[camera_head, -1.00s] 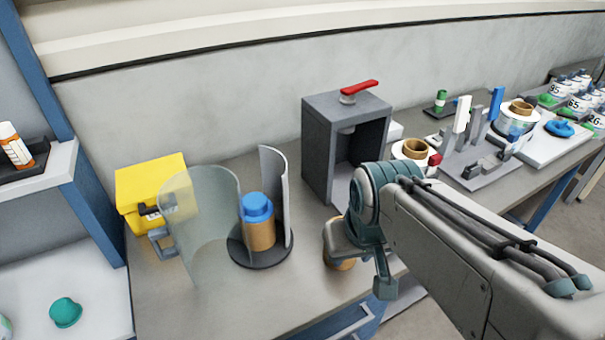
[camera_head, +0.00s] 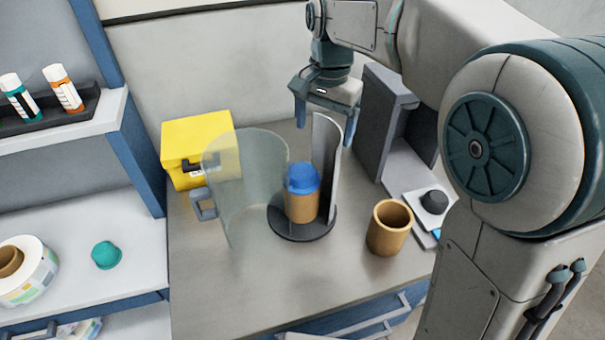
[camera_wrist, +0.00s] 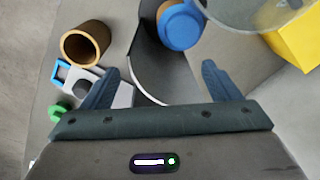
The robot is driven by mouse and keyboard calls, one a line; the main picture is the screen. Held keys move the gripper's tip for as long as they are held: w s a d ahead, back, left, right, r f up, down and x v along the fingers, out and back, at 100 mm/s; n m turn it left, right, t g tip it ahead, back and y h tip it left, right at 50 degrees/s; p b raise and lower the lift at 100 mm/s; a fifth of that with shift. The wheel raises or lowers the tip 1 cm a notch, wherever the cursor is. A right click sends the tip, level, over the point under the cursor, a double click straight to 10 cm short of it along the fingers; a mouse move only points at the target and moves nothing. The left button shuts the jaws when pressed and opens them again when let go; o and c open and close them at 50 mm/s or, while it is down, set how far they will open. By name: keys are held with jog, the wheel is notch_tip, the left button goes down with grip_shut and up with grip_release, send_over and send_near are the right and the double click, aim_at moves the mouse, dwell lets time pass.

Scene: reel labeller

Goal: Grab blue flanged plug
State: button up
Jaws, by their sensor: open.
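The blue flanged plug (camera_head: 303,179) sits on top of a brown tube (camera_head: 301,206), which stands upright on a dark round base (camera_head: 305,232). A curved clear shield (camera_head: 245,175) stands to its left and a curved grey panel (camera_head: 325,150) behind and right. My gripper (camera_head: 324,122) is above and behind the plug, pointing down, open and empty. In the wrist view the plug (camera_wrist: 181,27) lies beyond the fingertips, slightly right of centre, apart from my gripper (camera_wrist: 160,70). Its lower part is hidden there.
An empty brown tube (camera_head: 388,228) stands on the bench to the right. A grey open-fronted housing (camera_head: 385,120) stands behind it, close to my arm. A yellow box (camera_head: 195,150) is at the back left. A teal plug (camera_head: 106,255) lies on the left shelf. The front bench is clear.

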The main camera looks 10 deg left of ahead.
aim_at(301, 170)
jog(key=w+a, duration=0.1)
jog(key=a, duration=0.4)
jog(key=shift+m, duration=0.4)
jog(key=f, duration=0.4)
jog(key=f+p, duration=0.1)
jog(key=f, duration=0.9)
jog(key=shift+w+d+f, duration=0.15)
jog(key=shift+w+f, duration=0.05)
jog(key=shift+w, duration=0.05)
jog(key=c, duration=1.1)
